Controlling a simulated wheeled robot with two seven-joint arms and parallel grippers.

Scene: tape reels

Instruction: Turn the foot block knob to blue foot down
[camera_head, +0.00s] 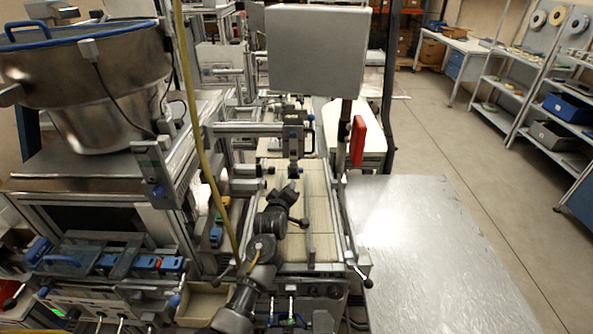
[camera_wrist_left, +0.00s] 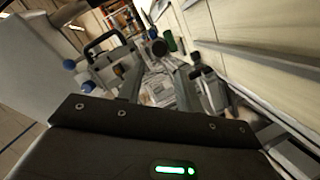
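A small grey and dark block with blue parts (camera_head: 293,143) stands on the upright fixture over the pale conveyor in the head view; it may be the foot block, but its knob is too small to make out. In the left wrist view, blue round caps (camera_wrist_left: 88,86) and dark round ends show near the fixture; I cannot tell which is the knob or which foot points down. My left gripper (camera_head: 288,190) is just in front of the fixture, apart from the block. In the wrist view its fingers (camera_wrist_left: 160,74) look spread with nothing held. My right gripper is not in view.
A grey panel box (camera_head: 316,50) stands above the fixture. A yellow hose (camera_head: 197,130) hangs left of my arm. A steel bowl (camera_head: 105,90) stands at left. The metal table (camera_head: 430,250) at right is clear.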

